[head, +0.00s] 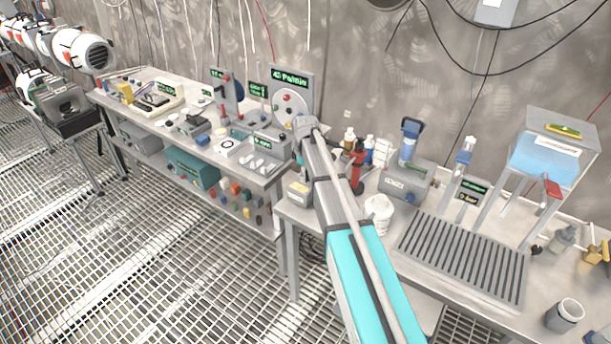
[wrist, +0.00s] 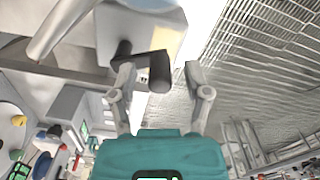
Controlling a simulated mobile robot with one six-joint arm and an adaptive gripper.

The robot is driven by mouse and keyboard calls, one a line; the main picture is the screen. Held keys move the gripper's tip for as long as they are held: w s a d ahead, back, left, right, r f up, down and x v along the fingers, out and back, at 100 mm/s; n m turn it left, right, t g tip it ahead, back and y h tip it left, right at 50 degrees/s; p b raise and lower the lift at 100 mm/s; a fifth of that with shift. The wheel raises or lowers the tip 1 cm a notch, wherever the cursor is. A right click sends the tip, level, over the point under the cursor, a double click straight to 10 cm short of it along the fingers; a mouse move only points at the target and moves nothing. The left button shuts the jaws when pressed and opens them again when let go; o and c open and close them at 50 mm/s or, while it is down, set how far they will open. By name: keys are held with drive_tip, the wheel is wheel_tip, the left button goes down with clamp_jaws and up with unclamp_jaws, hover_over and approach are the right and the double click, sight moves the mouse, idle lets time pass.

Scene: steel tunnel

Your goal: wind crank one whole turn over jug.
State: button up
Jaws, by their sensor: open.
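A dark crank (wrist: 157,73) with a short arm and a round grip sticks out from a pale box (wrist: 135,22) with a yellowish face in the wrist view. My gripper (wrist: 160,67) is open there, one finger on each side of the crank's grip, with gaps showing. In the head view my arm hides the gripper, and I cannot pick out the crank. A small box with a yellow top (head: 299,193) at the bench's left end may be the same box. A white ribbed vessel (head: 378,208) beside my arm may be the jug; I cannot be sure.
A red upright device (head: 357,168) and small bottles (head: 349,138) stand close behind my arm. A slatted tray (head: 462,258) and a stand with a blue panel (head: 548,156) fill the right. A second crowded bench (head: 262,178) stands left. The grating floor (head: 190,270) is clear.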

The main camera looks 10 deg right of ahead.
clamp_jaws()
idle(0.3)
drive_tip(key=shift+a+m, duration=0.15)
drive_tip(key=shift+m, duration=0.25)
